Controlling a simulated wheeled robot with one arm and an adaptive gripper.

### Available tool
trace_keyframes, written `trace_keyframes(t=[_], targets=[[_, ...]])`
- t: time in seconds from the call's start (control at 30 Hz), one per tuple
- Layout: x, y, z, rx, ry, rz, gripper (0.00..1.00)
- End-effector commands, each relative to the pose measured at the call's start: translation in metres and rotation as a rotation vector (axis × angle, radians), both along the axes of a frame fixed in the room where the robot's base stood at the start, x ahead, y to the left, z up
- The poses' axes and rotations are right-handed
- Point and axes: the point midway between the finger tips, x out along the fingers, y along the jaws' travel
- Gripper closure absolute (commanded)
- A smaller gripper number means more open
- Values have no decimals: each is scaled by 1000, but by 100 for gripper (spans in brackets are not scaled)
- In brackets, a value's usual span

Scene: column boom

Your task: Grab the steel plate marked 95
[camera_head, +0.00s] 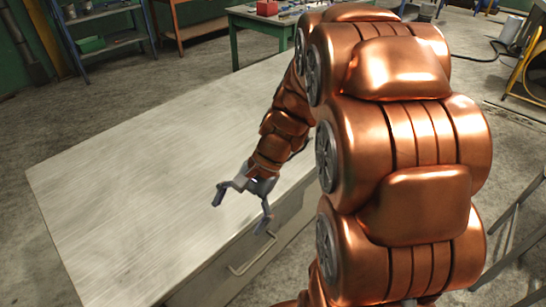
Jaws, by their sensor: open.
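No steel plate marked 95 can be made out in the head view. The visible part of the pale worktop (130,180) is bare, and my copper-coloured arm hides part of its right side. My gripper (241,211) is over the near right edge of the worktop, with its two grey fingers spread apart. Nothing is between the fingers.
A drawer front with a handle (252,255) is under the near edge of the worktop. A blue shelf rack (105,45) stands at the back left, and a green table (262,30) with small items stands behind. Grey floor (150,85) lies open between them.

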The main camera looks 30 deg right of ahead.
Motion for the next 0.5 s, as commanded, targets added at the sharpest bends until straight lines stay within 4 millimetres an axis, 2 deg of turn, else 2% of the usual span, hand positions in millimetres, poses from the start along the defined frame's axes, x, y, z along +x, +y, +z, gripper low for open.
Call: trace_keyframes(t=[0.1, 0.27, 0.4, 0.5], targets=[[35, -25, -12, 90, 32, -200, 0], [78, -68, -24, 218, 67, -462, 0], [111, -119, -37, 334, 87, -689, 0], [128, -160, -48, 423, 101, -848, 0]])
